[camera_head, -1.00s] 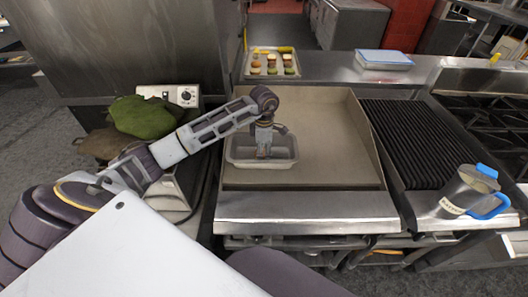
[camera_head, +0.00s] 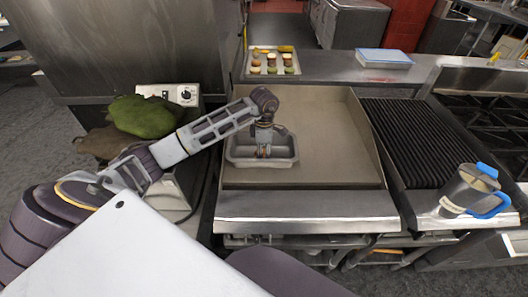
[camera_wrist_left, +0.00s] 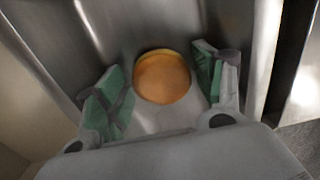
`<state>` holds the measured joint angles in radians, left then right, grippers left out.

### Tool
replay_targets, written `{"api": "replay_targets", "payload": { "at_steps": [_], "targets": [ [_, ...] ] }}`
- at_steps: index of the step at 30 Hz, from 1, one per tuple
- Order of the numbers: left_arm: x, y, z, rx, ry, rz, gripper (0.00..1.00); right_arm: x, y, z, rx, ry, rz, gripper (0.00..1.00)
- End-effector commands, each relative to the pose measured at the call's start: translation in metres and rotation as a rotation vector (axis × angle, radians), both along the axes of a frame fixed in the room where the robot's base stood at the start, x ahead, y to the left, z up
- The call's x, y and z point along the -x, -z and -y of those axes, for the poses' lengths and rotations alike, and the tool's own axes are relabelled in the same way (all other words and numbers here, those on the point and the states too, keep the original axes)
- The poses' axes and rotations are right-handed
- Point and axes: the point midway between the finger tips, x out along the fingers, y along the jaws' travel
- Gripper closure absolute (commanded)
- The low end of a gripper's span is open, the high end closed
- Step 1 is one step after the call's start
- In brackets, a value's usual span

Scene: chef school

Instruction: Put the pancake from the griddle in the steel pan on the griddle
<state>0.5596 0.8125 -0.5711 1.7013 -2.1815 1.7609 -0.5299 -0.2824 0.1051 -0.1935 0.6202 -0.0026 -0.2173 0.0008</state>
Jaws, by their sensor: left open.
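The steel pan (camera_head: 280,161) stands on the left part of the griddle (camera_head: 330,140). My left gripper (camera_head: 263,153) reaches down into the pan from above, fingers pointing down. In the left wrist view, the round golden-brown pancake (camera_wrist_left: 162,77) appears to lie on the metal floor of the pan. The two green-padded fingers of my left gripper (camera_wrist_left: 160,88) are open, one on each side of the pancake with gaps between. In the head view the pancake is mostly hidden by the fingers. My right gripper is out of view.
A ribbed grill (camera_head: 405,140) lies right of the griddle, with a steel jug with a blue handle (camera_head: 468,190) at its front. A tray of small food items (camera_head: 250,72) and a blue-lidded container (camera_head: 384,58) stand behind. The griddle right of the pan is clear.

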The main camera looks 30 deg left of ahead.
Motion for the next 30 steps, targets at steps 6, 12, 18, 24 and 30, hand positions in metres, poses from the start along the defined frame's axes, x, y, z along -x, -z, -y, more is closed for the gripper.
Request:
{"api": "replay_targets", "payload": {
  "at_steps": [6,12,18,24,30],
  "targets": [
    [0.000,-0.005,0.000,-0.001,0.000,0.001,0.31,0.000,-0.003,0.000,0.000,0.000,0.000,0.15],
    [-0.001,-0.024,0.000,-0.001,0.001,0.003,0.31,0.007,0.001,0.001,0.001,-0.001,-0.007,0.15],
    [-0.001,-0.049,-0.001,-0.002,0.000,0.003,0.31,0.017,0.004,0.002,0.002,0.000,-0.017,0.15],
    [-0.001,-0.073,0.000,-0.002,0.001,0.003,0.31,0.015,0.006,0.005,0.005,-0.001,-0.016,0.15],
    [-0.001,-0.096,0.000,-0.001,-0.001,0.003,0.31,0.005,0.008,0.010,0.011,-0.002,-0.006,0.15]
  ]
}}
